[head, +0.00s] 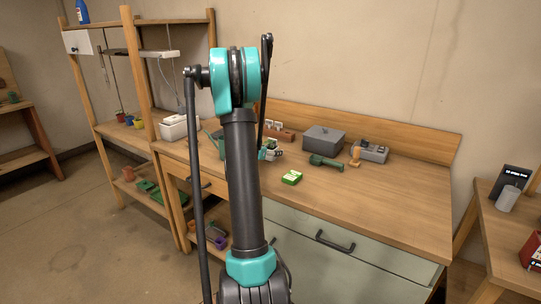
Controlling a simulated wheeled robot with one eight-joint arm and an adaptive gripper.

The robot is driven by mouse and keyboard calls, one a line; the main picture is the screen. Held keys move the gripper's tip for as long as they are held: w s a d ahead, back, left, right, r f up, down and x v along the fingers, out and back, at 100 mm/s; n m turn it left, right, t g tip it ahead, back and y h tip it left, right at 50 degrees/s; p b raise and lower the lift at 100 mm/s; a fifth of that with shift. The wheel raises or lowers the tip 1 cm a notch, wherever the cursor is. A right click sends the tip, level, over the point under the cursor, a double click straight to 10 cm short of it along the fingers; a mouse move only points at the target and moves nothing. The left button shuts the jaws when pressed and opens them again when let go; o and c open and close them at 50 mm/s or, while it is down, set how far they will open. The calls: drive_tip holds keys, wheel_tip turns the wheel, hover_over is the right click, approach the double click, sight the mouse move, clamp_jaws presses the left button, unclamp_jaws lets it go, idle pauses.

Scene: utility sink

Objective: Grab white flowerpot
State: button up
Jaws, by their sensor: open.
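I cannot clearly make out a white flowerpot. A pale grey-white, cup-shaped object (507,198) stands on the right-hand table and may be it, but its details are too small to tell. A white box-like container (173,128) sits at the left end of the workbench. My arm stands upright in the middle of the head view and folds down behind itself.
The workbench (385,205) holds a grey box (323,139), a green tool (326,162), a green-and-white box (292,177) and a grey device (370,151). Its right part is clear. A red object (533,252) and dark sign (511,181) stand on the right table. Shelves stand left.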

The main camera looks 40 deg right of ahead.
drive_tip(key=c, duration=1.3)
